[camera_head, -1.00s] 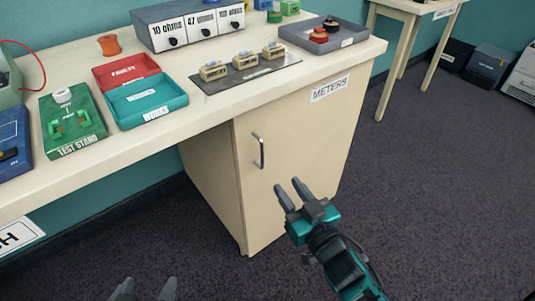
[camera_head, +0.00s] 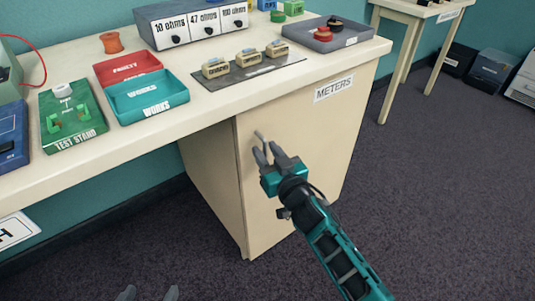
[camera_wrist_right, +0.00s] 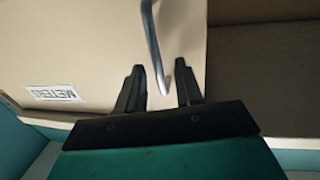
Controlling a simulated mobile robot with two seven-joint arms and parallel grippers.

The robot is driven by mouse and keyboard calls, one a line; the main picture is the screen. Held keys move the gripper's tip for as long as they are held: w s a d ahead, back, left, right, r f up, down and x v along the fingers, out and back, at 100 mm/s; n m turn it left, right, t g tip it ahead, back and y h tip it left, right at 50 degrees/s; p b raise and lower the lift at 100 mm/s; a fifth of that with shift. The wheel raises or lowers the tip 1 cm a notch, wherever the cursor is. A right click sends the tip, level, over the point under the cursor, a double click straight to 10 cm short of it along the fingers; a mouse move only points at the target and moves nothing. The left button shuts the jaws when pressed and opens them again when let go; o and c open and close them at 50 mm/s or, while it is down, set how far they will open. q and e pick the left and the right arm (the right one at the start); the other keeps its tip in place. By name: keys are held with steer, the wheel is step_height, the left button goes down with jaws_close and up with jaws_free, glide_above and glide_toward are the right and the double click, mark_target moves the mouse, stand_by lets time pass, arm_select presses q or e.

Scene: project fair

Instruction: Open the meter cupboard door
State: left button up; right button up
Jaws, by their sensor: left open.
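The meter cupboard door (camera_head: 304,145) is a cream panel under the right end of the bench, and it is shut. A label reading METERS (camera_head: 333,89) is above it at the right. Its grey bar handle (camera_head: 259,135) is mostly hidden behind my right gripper (camera_head: 264,147). In the right wrist view the handle (camera_wrist_right: 153,40) reaches down between the two spread fingers of the right gripper (camera_wrist_right: 161,82); I cannot tell whether either touches it. My left gripper (camera_head: 150,292) shows only its fingertips at the bottom edge, apart and away from the door.
The bench top (camera_head: 215,100) holds a teal tray (camera_head: 148,97), a red tray (camera_head: 125,68), a green test stand (camera_head: 73,117), a dark mat (camera_head: 248,75) with small meters and a grey tray (camera_head: 350,40). Dark floor (camera_head: 430,200) is clear at right.

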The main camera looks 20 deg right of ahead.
jaws_close()
stand_by(0.3)
stand_by(1.1)
